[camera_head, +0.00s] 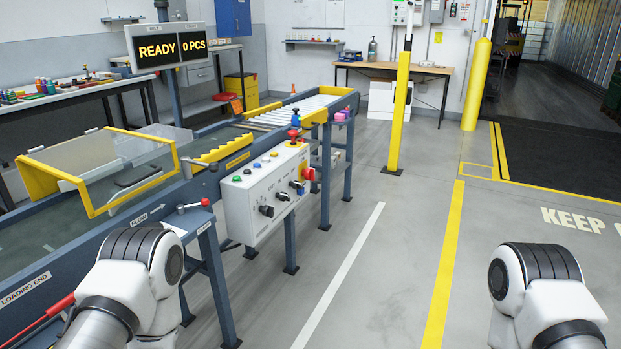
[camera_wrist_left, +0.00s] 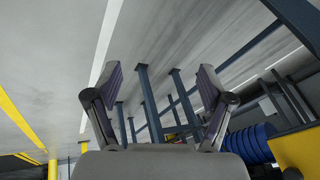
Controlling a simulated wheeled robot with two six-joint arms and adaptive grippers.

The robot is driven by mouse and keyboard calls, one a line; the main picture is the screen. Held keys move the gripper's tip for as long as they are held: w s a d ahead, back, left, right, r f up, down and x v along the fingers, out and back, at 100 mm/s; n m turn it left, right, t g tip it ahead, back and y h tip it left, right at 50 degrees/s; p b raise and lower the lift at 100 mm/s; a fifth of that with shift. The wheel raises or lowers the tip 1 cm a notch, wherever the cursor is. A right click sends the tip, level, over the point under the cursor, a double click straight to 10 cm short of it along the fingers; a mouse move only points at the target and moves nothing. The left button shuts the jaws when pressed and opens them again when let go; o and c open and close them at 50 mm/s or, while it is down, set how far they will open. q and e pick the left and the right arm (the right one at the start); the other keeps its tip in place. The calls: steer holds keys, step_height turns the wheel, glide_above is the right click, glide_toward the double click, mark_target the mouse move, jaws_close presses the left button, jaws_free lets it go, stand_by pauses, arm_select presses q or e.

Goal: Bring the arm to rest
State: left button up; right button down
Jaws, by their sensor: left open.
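My left arm (camera_head: 135,275) comes in at the bottom left of the head view, beside the conveyor; its gripper is not seen there. In the left wrist view my left gripper (camera_wrist_left: 158,85) is open, with nothing between its fingers. Beyond the fingers are the dark blue legs of a stand and grey floor. My right arm (camera_head: 540,285) shows at the bottom right of the head view, over bare floor. The right gripper is out of view.
The conveyor (camera_head: 45,250) with a yellow-framed clear guard (camera_head: 105,165) runs along the left. A white control box (camera_head: 265,195) with knobs and buttons stands at its side. A yellow post (camera_head: 398,115) rises farther back. Grey floor (camera_head: 390,270) between my arms is clear.

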arm_select(q)
steer(key=s+d+g+h, duration=0.4)
steer(key=s+d, duration=0.2)
steer(key=s, duration=0.4)
step_height(320, 180, up, 18)
steer(key=p, duration=1.8)
steer(key=shift+r+y, duration=0.15)
steer(key=shift+y, duration=0.15)
steer(key=shift+d, duration=0.1)
